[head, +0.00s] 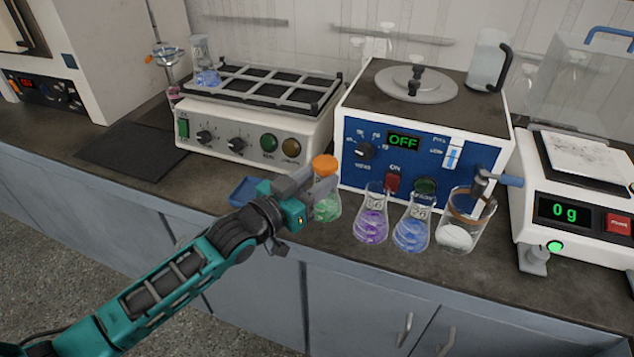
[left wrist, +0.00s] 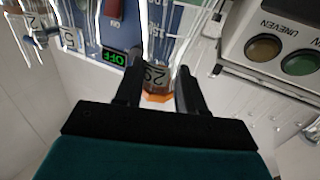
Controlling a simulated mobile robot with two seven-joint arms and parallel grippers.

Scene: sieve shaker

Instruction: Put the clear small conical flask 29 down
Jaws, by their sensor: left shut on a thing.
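The small clear conical flask (head: 327,206) has an orange stopper (head: 325,164) and green liquid in it. My left gripper (head: 319,184) is shut on its neck from the left. My right gripper is not in view.
A purple flask (head: 371,222), a blue flask (head: 412,230) and a powder beaker (head: 459,238) stand to the right. Behind are a blue-fronted machine (head: 430,155) reading OFF and a platform shaker (head: 225,127). A blue tray (head: 241,192) lies left; a balance (head: 575,220) stands far right.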

